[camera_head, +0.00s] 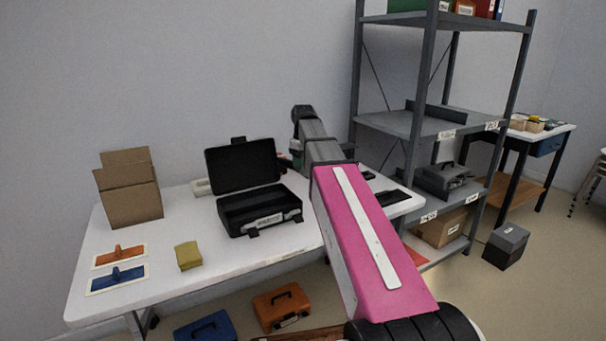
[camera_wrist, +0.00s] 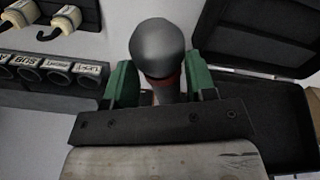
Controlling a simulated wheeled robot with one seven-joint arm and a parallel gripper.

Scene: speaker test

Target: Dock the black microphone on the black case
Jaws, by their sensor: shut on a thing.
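The black case (camera_head: 290,215) lies open on the white table in the head view, its lid raised at the back. Part of it also shows at the right of the wrist view (camera_wrist: 285,120). My gripper (camera_wrist: 161,88) has green fingers on either side of a microphone (camera_wrist: 157,45) and is shut on it. The microphone has a dark grey round head, a red ring below it and a paler body. Its lower part is hidden by my gripper. In the head view my arm hides the microphone and most of my gripper, which is right of the case.
A grey rack with labelled round holes (camera_wrist: 45,72) and white plugs (camera_wrist: 66,19) are left of my gripper. On the table (camera_head: 215,258) are a cardboard box (camera_head: 130,190), a yellow sponge-like block (camera_head: 188,256) and two trowels (camera_head: 117,278). Metal shelves (camera_head: 425,124) stand right.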

